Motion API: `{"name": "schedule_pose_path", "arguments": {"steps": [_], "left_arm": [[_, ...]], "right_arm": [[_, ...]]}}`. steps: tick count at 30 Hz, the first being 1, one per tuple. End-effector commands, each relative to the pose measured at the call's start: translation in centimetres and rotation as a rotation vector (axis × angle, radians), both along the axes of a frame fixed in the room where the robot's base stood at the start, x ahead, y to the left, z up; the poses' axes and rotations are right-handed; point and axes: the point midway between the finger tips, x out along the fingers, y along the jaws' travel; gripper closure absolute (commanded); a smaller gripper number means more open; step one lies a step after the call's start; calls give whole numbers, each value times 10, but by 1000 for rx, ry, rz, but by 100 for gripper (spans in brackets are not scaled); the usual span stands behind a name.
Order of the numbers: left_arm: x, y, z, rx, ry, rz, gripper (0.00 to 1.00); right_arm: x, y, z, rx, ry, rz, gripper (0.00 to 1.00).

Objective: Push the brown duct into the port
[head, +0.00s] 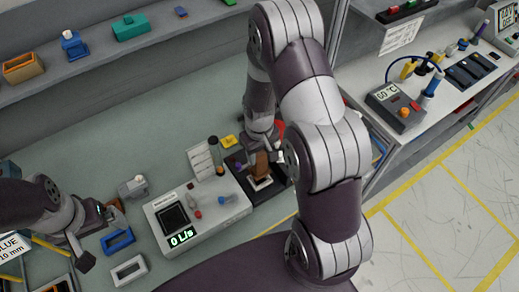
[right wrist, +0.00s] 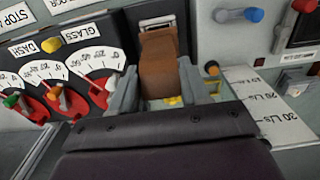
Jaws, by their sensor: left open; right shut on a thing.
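The brown duct (head: 262,164) stands on the dark module at the right end of the bench. In the right wrist view the brown duct (right wrist: 165,72) is a block between the two grey fingers of my right gripper (right wrist: 158,92), which is shut on it. The port looks like a pale-rimmed opening (right wrist: 158,27) at the duct's far end; how deep the duct sits cannot be told. In the head view my right gripper (head: 262,150) partly hides the duct. My left gripper (head: 96,232) is open and empty at the left, above the bench.
A meter box (head: 180,238) reading 0 L/s stands left of the module. A blue frame (head: 117,240) and a white frame (head: 129,270) lie near my left gripper. Red-and-white dials (right wrist: 100,60) and a printed scale (right wrist: 266,108) flank the duct.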

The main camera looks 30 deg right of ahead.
Motion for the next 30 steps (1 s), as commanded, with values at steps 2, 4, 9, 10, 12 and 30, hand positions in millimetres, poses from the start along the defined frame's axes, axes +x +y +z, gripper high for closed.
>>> {"name": "schedule_pose_path", "arguments": {"steps": [2,4,9,10,12,30], "left_arm": [[0,0,-10,0,0,0,0],[0,0,-12,0,0,0,0],[0,0,-12,0,0,0,0],[0,0,-11,0,0,0,0],[0,0,-11,0,0,0,0],[0,0,-10,0,0,0,0]], "right_arm": [[0,0,-12,0,0,0,100],[0,0,-15,0,0,0,100],[0,0,-16,0,0,0,100],[0,0,-15,0,0,0,100],[0,0,-15,0,0,0,100],[1,-1,-15,0,0,0,100]]}}
